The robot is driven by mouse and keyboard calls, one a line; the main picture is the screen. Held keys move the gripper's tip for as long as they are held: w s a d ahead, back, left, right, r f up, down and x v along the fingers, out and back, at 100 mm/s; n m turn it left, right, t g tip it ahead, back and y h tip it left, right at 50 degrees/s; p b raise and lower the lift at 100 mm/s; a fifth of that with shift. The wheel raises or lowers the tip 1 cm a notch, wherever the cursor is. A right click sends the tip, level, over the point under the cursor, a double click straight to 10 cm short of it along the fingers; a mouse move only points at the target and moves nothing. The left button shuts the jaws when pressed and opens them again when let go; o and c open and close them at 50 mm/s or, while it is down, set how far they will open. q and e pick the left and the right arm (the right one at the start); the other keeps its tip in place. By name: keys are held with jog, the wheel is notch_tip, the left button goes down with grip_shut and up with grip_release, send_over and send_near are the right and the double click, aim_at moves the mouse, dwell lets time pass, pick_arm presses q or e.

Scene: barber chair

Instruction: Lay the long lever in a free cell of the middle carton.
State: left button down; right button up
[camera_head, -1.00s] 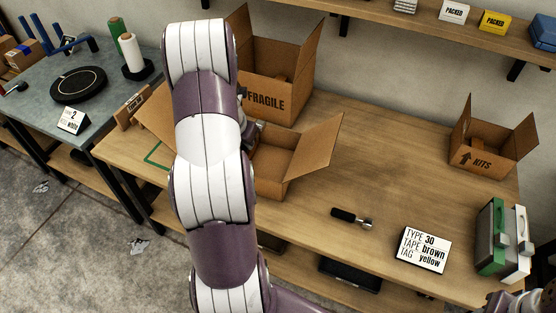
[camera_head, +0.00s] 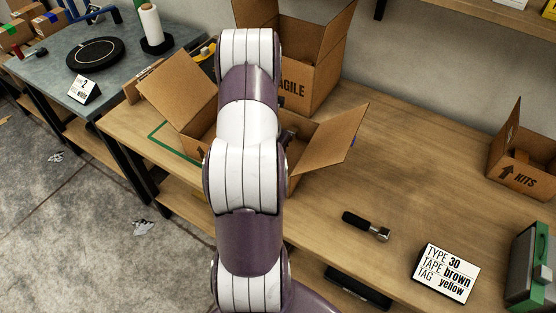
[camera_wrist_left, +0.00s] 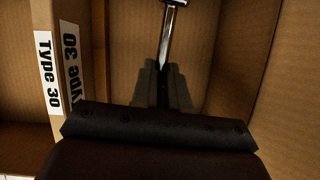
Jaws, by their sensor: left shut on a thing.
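The open middle carton (camera_head: 335,138) stands on the wooden bench with its flaps spread, and my left arm covers much of it. In the left wrist view, my left gripper (camera_wrist_left: 163,88) is shut on the long lever (camera_wrist_left: 170,40), a shiny metal bar with a crosspiece at its far end. The lever is between cardboard walls (camera_wrist_left: 285,95), beside a cardboard divider (camera_wrist_left: 85,30) with "Type 30" labels. I cannot tell whether the lever touches the carton floor. The head view hides this gripper and lever behind my arm. My right gripper is out of view.
A black-handled metal tool (camera_head: 365,226) lies on the bench near a "TYPE 30" sign (camera_head: 446,272). A FRAGILE carton (camera_head: 320,85) stands behind the middle carton, a KITS carton (camera_head: 520,170) at right. The bench between them is clear.

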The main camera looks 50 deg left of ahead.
pick_arm(q)
notch_tip(320, 180, down, 3)
jog(key=shift+s+f+b, duration=0.15)
jog(key=shift+b, duration=0.75)
jog(key=shift+f, duration=0.1)
jog(key=c, duration=1.1)
grip_release()
jog(key=shift+r, duration=0.25)
jog(key=p+v, duration=0.5)
jog(key=v, duration=0.6)
jog(key=shift+s+d+r, duration=0.1)
jog(key=shift+s+r, duration=0.15)
jog(key=shift+r, duration=0.15)
